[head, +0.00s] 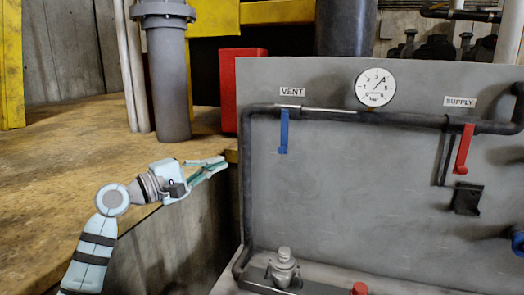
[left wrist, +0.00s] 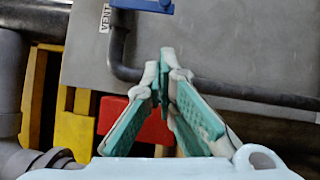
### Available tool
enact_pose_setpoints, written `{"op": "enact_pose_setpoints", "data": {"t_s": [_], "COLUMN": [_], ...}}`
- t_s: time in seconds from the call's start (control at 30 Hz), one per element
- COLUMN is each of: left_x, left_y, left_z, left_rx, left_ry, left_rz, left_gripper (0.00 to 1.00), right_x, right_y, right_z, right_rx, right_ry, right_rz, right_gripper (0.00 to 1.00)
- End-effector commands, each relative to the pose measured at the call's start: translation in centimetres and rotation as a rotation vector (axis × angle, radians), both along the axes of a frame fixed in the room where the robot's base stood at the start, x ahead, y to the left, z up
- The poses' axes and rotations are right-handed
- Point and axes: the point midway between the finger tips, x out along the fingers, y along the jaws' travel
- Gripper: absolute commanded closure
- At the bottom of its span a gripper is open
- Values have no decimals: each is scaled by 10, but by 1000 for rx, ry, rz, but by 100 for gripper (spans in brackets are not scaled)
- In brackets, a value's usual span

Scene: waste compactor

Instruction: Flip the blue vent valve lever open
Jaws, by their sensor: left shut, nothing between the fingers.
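The blue vent valve lever (head: 283,131) hangs straight down from the black pipe under the VENT label (head: 292,92) on the grey panel. In the left wrist view, part of the blue lever (left wrist: 145,5) shows at the top edge, beyond the fingertips. My left gripper (head: 222,162) is shut and empty, left of the panel's edge, lower than the lever and apart from it. Its closed green-padded fingers also show in the left wrist view (left wrist: 166,60). My right gripper is not in view.
A red supply lever (head: 464,149) hangs at the panel's right, near a black bracket (head: 467,198). A round gauge (head: 375,86) sits at the top middle. A red box (head: 240,85) and a grey post (head: 170,80) stand left of the panel. The panel's middle is clear.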

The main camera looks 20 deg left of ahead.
Motion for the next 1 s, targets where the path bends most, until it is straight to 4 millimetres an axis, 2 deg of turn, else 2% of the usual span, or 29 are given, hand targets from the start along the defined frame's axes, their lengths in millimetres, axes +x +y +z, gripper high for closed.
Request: {"op": "enact_pose_setpoints", "data": {"t_s": [0.2, 0.47, 0.6, 0.7, 1.0], "left_x": [32, 78, 80, 81, 82], "left_y": [-25, -58, -81, -90, -94], "left_z": [7, 11, 14, 15, 14], "left_rx": [-4, -2, 1, 0, 1], "left_ry": [0, 1, 0, 1, 0], "left_rz": [-5, -7, -6, -5, -4], "left_gripper": [100, 100, 100, 100, 100], "right_x": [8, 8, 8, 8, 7], "right_y": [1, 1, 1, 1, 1], "right_z": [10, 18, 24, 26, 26], "right_rx": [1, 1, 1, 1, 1], "right_ry": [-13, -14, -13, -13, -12], "right_rz": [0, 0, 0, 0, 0], "right_gripper": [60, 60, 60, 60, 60]}}
